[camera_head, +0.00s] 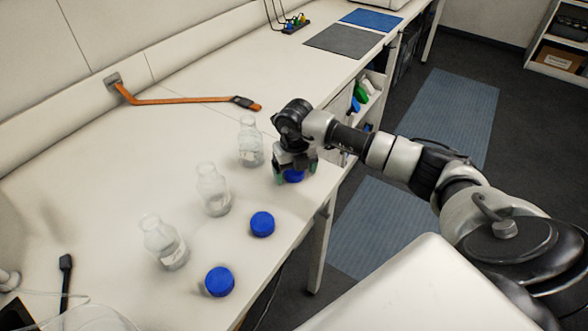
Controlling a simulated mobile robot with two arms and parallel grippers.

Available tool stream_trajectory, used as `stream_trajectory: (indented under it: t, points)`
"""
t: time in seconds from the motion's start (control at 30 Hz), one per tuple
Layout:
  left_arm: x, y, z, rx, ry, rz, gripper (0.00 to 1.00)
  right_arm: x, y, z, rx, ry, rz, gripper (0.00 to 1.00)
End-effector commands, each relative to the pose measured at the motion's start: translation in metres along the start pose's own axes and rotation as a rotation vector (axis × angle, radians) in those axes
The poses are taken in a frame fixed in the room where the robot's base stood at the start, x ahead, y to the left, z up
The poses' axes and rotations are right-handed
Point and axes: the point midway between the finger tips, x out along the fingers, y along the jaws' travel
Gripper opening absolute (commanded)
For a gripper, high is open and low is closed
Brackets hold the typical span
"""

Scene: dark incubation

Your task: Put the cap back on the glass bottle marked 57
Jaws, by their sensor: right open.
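Three clear glass bottles without caps stand upright in a slanted row on the white bench: a far one (250,143), a middle one (214,192) and a near one (166,244). I cannot read any number on them, so I cannot tell which is 57. A blue cap (262,224) lies right of the middle bottle, and another blue cap (220,281) lies right of the near one. My right gripper (295,176) is open, pointing down over a third blue cap (294,177) near the bench edge, its fingers either side of it. My left gripper is out of view.
An orange strap-like arm (185,100) lies along the back of the white bench (110,190). A grey mat (343,41) and a blue mat (372,19) lie at the far end. The bench's right edge is close to the caps.

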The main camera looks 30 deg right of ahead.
Motion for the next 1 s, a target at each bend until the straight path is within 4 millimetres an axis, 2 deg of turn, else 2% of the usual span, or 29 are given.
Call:
stream_trajectory:
  t: [0.2,0.5,0.57,0.83,1.0]
  points:
    - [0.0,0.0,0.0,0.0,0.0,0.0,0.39,0.0,0.0,0.0,0.0,0.001,0.0,0.86]
    - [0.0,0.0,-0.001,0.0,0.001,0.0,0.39,0.0,0.0,0.0,0.0,0.001,0.0,0.4]
    - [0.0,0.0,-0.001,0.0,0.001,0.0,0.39,0.0,0.0,0.0,-0.001,0.001,0.0,0.34]
    - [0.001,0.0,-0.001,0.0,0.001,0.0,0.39,-0.002,0.0,0.0,-0.001,0.0,0.0,0.34]
    - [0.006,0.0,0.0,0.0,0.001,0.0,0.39,-0.013,0.0,0.001,-0.001,-0.003,0.0,0.34]
